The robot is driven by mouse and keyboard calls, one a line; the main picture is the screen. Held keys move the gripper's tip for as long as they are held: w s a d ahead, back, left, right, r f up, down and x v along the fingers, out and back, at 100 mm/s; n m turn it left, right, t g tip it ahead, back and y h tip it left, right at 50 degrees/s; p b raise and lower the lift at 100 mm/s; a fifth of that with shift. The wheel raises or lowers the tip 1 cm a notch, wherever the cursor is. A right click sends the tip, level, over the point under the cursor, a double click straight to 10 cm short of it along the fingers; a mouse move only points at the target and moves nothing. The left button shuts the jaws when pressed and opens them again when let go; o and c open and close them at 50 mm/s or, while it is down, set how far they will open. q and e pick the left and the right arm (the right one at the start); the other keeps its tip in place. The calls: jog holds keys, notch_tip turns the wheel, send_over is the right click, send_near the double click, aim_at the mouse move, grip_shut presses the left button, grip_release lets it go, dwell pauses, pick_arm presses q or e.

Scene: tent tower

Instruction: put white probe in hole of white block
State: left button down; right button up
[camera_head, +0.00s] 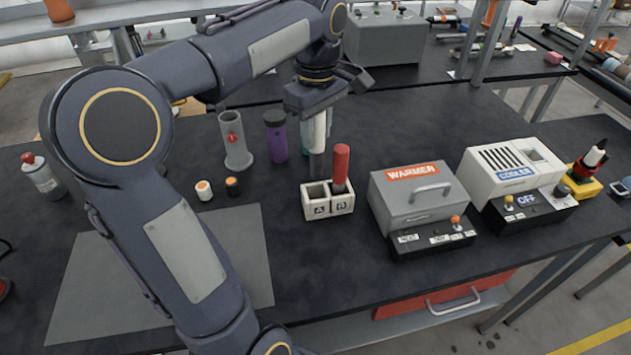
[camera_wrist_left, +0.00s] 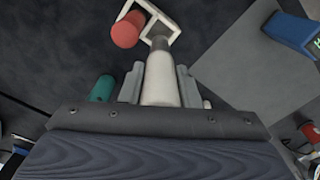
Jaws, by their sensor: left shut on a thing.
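The white probe (camera_head: 319,132) has a white handle and a grey lower end. My left gripper (camera_head: 318,108) is shut on its handle and holds it roughly upright, and the probe also shows between the fingers in the left wrist view (camera_wrist_left: 160,80). The white block (camera_head: 331,213) stands on the black table with two square holes marked A and B. A red probe (camera_head: 341,165) stands in hole B; hole A looks empty. The white probe's grey end is at the block's back edge by hole A; I cannot tell whether it touches. My right gripper is not in view.
A purple bottle (camera_head: 276,140) and a grey holder (camera_head: 236,150) stand behind and left of the block. Two small capped jars (camera_head: 204,190) are left of it. The grey warmer (camera_head: 418,205) and white cooler (camera_head: 512,165) stand to the right.

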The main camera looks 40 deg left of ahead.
aim_at(316, 168)
pick_arm(q)
notch_tip(316, 168, down, 10)
jog(key=shift+r+b, duration=0.15)
jog(key=shift+b, duration=0.2)
jog(key=shift+f, duration=0.2)
jog(key=c, duration=1.4)
grip_release()
jog(key=shift+o, duration=0.2)
notch_tip(316, 168, up, 12)
jog(key=shift+r+p, duration=0.2)
jog(key=shift+p, duration=0.4)
jog(key=s+d+f+m+t+h, duration=0.2)
jog(key=s+d+f+m, duration=0.4)
jog(key=s+m, duration=0.1)
jog(key=s+d+f+m+t+h, duration=0.1)
jog(key=s+d+f+m+t, duration=0.2)
jog(key=s+d+f+m, duration=0.3)
jog(key=s+d+m, duration=0.1)
jog(key=s+m, duration=0.1)
jog(key=s, duration=0.1)
jog(key=shift+s+f+t+h, duration=0.2)
jog(key=shift+t+h, duration=0.1)
jog(key=shift+h, duration=0.1)
